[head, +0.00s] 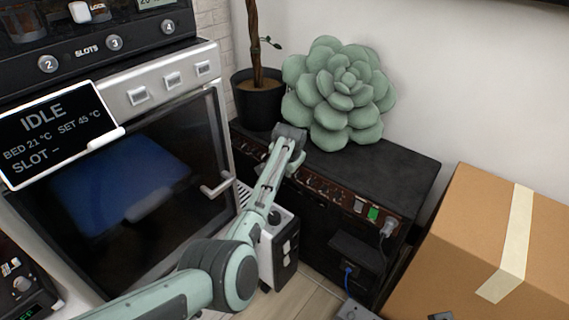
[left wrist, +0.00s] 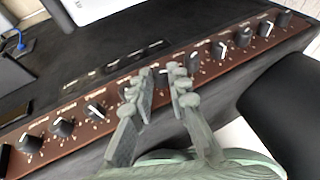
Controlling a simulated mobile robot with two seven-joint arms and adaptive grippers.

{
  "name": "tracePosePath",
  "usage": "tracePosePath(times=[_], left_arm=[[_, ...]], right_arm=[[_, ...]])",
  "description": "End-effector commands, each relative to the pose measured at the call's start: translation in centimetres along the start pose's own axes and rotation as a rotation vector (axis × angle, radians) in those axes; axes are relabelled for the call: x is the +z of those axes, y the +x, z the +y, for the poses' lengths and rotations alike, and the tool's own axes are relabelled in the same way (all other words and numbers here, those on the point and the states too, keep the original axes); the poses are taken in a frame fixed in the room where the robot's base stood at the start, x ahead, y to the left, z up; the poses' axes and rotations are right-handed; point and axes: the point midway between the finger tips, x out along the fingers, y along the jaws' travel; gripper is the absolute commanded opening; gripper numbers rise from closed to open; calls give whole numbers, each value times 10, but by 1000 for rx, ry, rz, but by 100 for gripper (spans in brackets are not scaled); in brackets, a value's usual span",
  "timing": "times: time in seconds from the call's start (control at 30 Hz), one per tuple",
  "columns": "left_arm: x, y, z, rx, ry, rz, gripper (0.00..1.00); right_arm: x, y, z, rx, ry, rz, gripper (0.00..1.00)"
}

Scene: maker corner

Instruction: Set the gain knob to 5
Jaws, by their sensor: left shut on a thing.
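A black amplifier (head: 372,168) has a brown-red front strip with a row of dark knobs. The left wrist view shows this strip (left wrist: 80,143) and several knobs with white pointer lines, one of them a knob (left wrist: 62,127) left of my fingers. My left gripper (head: 288,142) reaches the strip's left part in the head view. In the left wrist view its fingers (left wrist: 162,76) are closed about one knob, which they mostly hide. I cannot read the labels or that knob's setting, nor tell whether it is the gain knob. Grey parts at the head view's bottom edge may be my right gripper.
A green succulent cushion (head: 338,98) and a potted plant (head: 262,105) stand on the amplifier. An oven-like machine (head: 140,185) with a door handle is at left. A cardboard box (head: 460,240) is at right. A plug (head: 388,228) sits near a green switch (head: 373,214).

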Motion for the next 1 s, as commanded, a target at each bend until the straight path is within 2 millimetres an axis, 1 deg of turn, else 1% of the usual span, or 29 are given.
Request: tracePosePath(times=[0.27, 0.3, 0.33, 0.6, 0.73, 0.87, 0.97, 1.0], left_arm=[[0, 1, -1, -3, -1, 1, 0], [0, 1, -1, -3, -1, 1, 21], [0, 1, -1, -3, -1, 1, 25], [0, 0, 0, -2, 0, 1, 25], [0, -4, 0, -1, 0, 1, 25], [-1, -18, 0, -3, -2, 3, 25], [0, -35, 0, -2, -3, 3, 25], [-1, -44, 0, -3, -3, 4, 25]], right_arm=[[-1, 1, -1, -1, 0, 3, 40], [-1, 1, -1, -1, 0, 3, 40], [-1, 1, -1, -1, 0, 4, 40], [-1, 1, -1, -1, 0, 4, 40], [-1, 1, 0, -1, 0, 5, 40], [-1, 1, 0, -1, 0, 5, 40], [-1, 1, 0, -1, 0, 4, 40], [-1, 1, -1, -1, 0, 4, 40]])
